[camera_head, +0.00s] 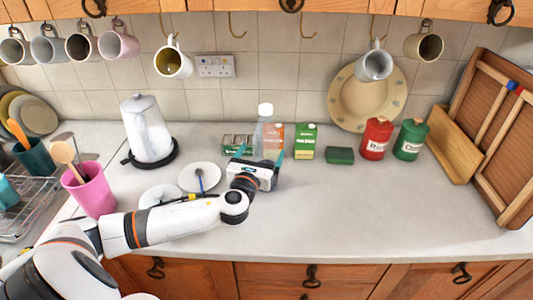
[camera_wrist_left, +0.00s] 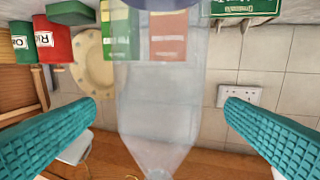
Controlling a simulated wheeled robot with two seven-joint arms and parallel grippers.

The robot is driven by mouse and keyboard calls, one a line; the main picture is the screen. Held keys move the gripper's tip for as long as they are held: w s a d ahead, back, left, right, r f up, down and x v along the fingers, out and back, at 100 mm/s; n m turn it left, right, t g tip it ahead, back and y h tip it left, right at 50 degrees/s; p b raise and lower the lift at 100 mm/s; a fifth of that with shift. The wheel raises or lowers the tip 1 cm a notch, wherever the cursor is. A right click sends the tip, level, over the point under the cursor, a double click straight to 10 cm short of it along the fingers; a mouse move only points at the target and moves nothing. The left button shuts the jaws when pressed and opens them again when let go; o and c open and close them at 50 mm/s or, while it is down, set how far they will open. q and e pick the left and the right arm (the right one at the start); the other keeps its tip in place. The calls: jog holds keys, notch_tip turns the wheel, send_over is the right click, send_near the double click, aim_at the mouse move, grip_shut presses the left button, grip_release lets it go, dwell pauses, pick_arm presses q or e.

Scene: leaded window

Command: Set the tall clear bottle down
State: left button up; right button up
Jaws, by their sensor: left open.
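The tall clear bottle (camera_head: 264,135), with a white cap, stands upright at the back of the counter. It fills the middle of the left wrist view (camera_wrist_left: 160,110), where it appears upside down, its neck tapering toward the bottom edge. My left gripper (camera_head: 260,157) is in front of the bottle with its teal fingers spread. In the left wrist view the fingers lie on either side of the bottle, with a visible gap at each side. The gripper's body hides the bottle's lower part in the head view. My right gripper is not in view.
An orange-labelled carton (camera_head: 274,141) and a green carton (camera_head: 306,142) stand close by the bottle. A green-and-white box (camera_head: 237,142) is on its left. The front right counter is clear.

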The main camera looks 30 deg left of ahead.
pick_arm(q)
jog(key=shift+w+a, duration=0.2)
jog(key=shift+w, duration=0.5)
jog(key=x, duration=0.1)
jog(key=p+x, duration=0.2)
jog(key=x, duration=0.1)
jog(key=shift+w+r, duration=0.15)
jog(key=shift+r, duration=0.1)
jog(key=shift+w+f, duration=0.1)
jog(key=shift+w, duration=0.25)
jog(key=shift+a, duration=0.1)
jog(key=shift+c, duration=0.4)
jog(key=c, duration=1.2)
jog(key=shift+c, duration=0.9)
